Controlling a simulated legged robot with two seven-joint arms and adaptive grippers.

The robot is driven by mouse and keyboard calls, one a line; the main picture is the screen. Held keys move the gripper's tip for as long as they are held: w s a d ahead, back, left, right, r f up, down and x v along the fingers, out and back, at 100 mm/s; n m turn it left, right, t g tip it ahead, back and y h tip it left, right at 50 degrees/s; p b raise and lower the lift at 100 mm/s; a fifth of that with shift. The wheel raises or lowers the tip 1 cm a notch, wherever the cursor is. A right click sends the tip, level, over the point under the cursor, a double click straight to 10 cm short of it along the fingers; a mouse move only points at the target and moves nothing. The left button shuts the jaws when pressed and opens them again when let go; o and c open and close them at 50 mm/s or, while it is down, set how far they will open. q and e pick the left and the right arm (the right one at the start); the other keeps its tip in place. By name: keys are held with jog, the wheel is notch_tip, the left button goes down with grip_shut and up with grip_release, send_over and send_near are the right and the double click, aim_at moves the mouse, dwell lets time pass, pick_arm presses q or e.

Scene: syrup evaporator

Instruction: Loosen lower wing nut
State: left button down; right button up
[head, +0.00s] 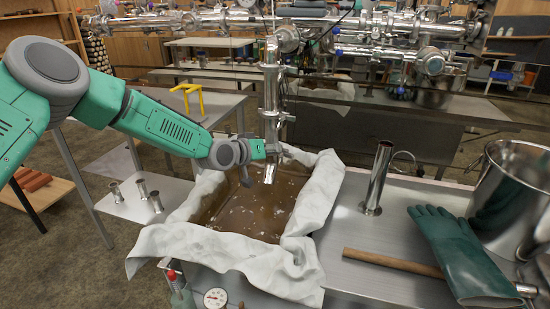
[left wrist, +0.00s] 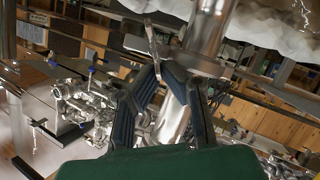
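A shiny vertical pipe (head: 271,90) hangs over the pan, with clamp joints along it. My left gripper (head: 274,150) reaches in from the left to the pipe's lower clamp, and its fingers look small there. In the left wrist view the two dark fingers (left wrist: 162,70) converge to a narrow gap. The slim metal wing nut (left wrist: 153,45) runs into this gap, and the fingertips look closed on it. The pipe (left wrist: 207,30) passes close behind the fingers. The clamp's far side is hidden. My right gripper is in neither view.
A cloth-lined pan (head: 240,205) of brown liquid lies below the pipe. A metal cylinder (head: 377,180), green glove (head: 460,250), wooden handle (head: 395,263) and steel pot (head: 512,190) stand or lie to the right. Horizontal pipes (head: 180,20) cross the back.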

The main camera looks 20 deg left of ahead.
pick_arm(q)
jog(key=shift+s+f, duration=0.2)
jog(key=shift+f, duration=0.1)
jog(key=c, duration=1.7)
grip_release()
jog(key=shift+c, duration=0.2)
jog(key=shift+w+r, duration=0.1)
jog(key=shift+r, duration=0.1)
jog(key=v, duration=0.7)
jog(key=shift+s, duration=0.45)
jog(key=shift+a, duration=0.15)
